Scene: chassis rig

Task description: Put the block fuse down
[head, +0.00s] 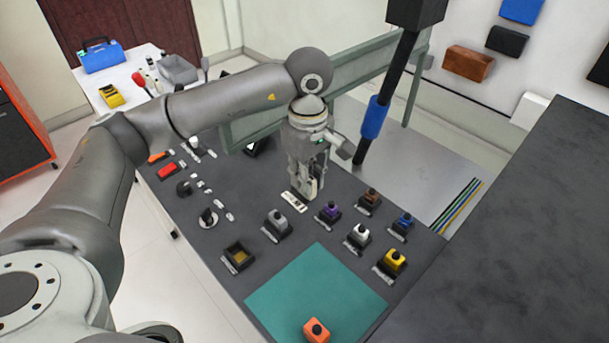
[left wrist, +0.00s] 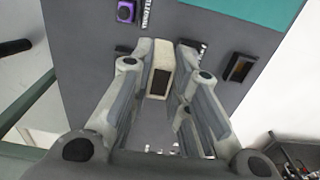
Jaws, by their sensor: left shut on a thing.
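My left gripper (head: 310,194) points down over the dark table, shut on a cream block with a dark face, which I take as the block fuse. The block (left wrist: 160,72) shows between the fingertips in the left wrist view, where the left gripper (left wrist: 162,66) fills the middle. In the head view the fingers mostly hide the block. I cannot tell whether it touches the table. My right gripper is not in view.
Near the gripper stand holders with a grey block (head: 277,224), purple block (head: 329,210) and white block (head: 359,234). An open-topped holder (head: 238,256) is at left. An orange block (head: 316,330) lies on the green mat (head: 290,291). A dark post (head: 386,90) rises behind.

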